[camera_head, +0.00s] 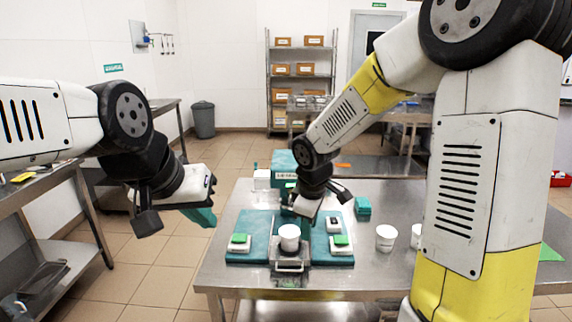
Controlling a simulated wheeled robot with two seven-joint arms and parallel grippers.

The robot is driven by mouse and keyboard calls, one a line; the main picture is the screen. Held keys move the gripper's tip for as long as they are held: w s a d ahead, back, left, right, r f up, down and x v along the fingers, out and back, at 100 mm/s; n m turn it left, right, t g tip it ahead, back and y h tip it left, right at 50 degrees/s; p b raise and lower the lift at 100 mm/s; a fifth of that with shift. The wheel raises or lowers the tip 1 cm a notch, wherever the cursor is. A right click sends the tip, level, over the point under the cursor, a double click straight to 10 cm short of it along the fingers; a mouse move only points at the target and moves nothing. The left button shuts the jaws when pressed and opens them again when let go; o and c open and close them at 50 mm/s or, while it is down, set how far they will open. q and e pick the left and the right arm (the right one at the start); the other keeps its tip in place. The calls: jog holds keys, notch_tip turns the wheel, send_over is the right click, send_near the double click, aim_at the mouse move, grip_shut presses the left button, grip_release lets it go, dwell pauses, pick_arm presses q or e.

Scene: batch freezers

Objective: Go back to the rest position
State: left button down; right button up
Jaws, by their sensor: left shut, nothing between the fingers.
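My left gripper (204,217) hangs in the air left of the steel table, clear of it. Its teal fingers are shut with nothing between them. My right gripper (298,214) is over the middle of the table, just above and behind a white cup (289,240). Its fingertips are largely hidden, so I cannot tell whether it is open or shut, or whether it touches anything. The white cup stands upright at a small metal holder (290,266) at the front of the table.
The steel table (215,270) bears teal mats (246,256), white pieces with green tops (239,241), and a teal machine (285,162). Two more white cups stand to the right, one at the near side (386,239). A side bench (68,172) is at the left. Open floor lies between.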

jog(key=s+d+r+m+t+y, duration=0.1)
jog(key=s+d+r+m, duration=0.3)
jog(key=s, duration=0.5)
jog(key=s+d+r+m+t+y, duration=0.1)
jog(key=s+d+r+m, duration=0.3)
jog(key=s+r+m, duration=0.4)
notch_tip(320, 180, up, 3)
jog(key=shift+s+d+f+m+t, duration=0.15)
jog(key=shift+s+m+t, duration=0.2)
jog(key=shift+t, duration=0.25)
